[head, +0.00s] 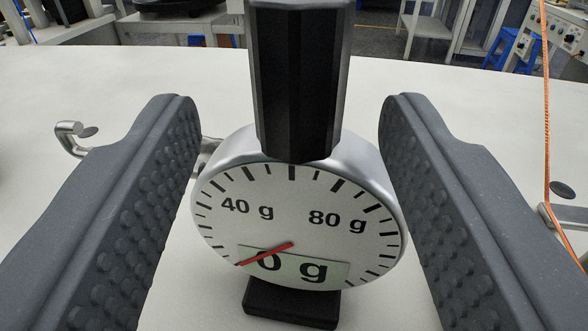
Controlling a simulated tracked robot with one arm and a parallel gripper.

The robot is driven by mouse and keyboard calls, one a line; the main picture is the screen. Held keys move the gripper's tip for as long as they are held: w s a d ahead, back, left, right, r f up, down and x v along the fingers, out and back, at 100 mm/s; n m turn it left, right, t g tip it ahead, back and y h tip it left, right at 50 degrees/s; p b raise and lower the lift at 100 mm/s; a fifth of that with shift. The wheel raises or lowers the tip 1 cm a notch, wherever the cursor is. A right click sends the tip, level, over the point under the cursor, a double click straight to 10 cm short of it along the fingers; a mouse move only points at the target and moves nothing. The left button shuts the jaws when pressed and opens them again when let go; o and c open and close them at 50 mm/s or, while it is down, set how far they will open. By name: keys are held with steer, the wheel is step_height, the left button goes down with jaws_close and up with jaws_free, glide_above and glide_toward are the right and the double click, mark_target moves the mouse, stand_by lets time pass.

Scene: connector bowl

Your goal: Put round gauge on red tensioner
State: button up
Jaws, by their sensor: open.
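The round gauge (295,192) stands upright in the middle of the head view. It has a white face marked 40 g, 80 g and 0 g, a red needle, a silver rim, a black block above and a black foot below. My gripper (290,120) is open, with one dark studded finger on each side of the gauge. Gaps show between the fingers and the black block. The right finger is close to the rim; I cannot tell whether it touches. I see no thing that is clearly the red tensioner.
The gauge stands over a pale table (90,75). A bent metal hook (70,140) is at the left, partly behind the left finger. An orange cord (547,120) runs down the right side past a metal bracket (565,213). Lab benches and blue stools are in the background.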

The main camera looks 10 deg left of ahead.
steer(key=shift+f+x, duration=0.2)
steer(key=shift+x, duration=2.45)
steer(key=shift+s+d, duration=0.1)
jaws_close()
